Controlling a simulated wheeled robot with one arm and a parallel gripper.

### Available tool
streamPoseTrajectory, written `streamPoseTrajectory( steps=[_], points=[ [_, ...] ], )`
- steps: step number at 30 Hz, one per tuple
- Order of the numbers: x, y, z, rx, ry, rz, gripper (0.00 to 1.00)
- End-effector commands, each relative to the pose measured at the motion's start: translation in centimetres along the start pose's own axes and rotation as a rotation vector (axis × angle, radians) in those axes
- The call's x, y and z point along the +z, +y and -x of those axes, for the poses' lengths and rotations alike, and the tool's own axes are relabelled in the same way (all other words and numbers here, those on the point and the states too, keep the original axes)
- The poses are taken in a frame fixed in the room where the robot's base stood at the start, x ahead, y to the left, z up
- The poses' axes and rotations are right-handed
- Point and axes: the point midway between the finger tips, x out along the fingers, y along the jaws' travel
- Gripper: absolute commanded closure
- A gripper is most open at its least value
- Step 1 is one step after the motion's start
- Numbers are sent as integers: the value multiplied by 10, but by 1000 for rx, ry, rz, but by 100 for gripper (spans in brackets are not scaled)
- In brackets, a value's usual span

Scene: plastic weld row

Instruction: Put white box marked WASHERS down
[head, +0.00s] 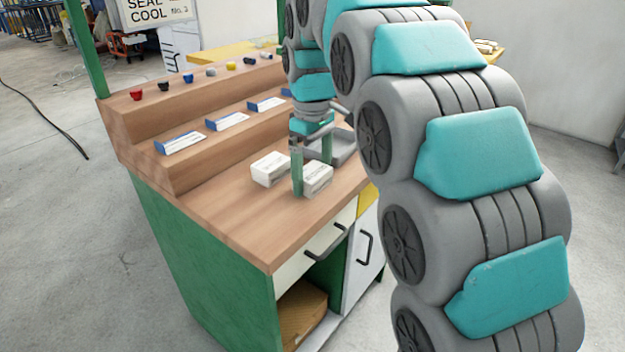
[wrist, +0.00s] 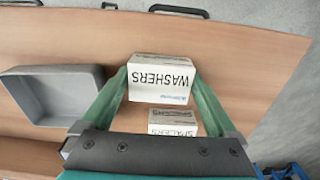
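The white box marked WASHERS (wrist: 160,80) is between the two green fingers of my gripper (wrist: 160,76), which press against its sides in the wrist view. In the head view the box (head: 318,177) is near the front edge of the wooden bench top, partly behind one finger of my gripper (head: 311,170). I cannot tell whether its underside touches the wood. A second white box, marked SPACERS (wrist: 172,122), sits beside it, farther from the front edge; it also shows in the head view (head: 270,168).
A grey open tray (wrist: 50,95) stands on the bench (head: 240,205) near the WASHERS box. Stepped shelves behind carry blue-and-white cards (head: 228,121) and small coloured parts (head: 136,94). Bare wood lies to the left along the front of the bench.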

Motion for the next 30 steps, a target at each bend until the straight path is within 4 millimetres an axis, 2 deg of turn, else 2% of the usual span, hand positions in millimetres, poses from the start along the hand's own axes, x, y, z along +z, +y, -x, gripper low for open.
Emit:
streamPoseTrajectory(
  steps=[2,18,30],
  points=[
    [0,0,0,0,0,0,17],
    [0,0,0,0,0,0,78],
    [0,0,7,-1,-2,0,78]
  ],
)
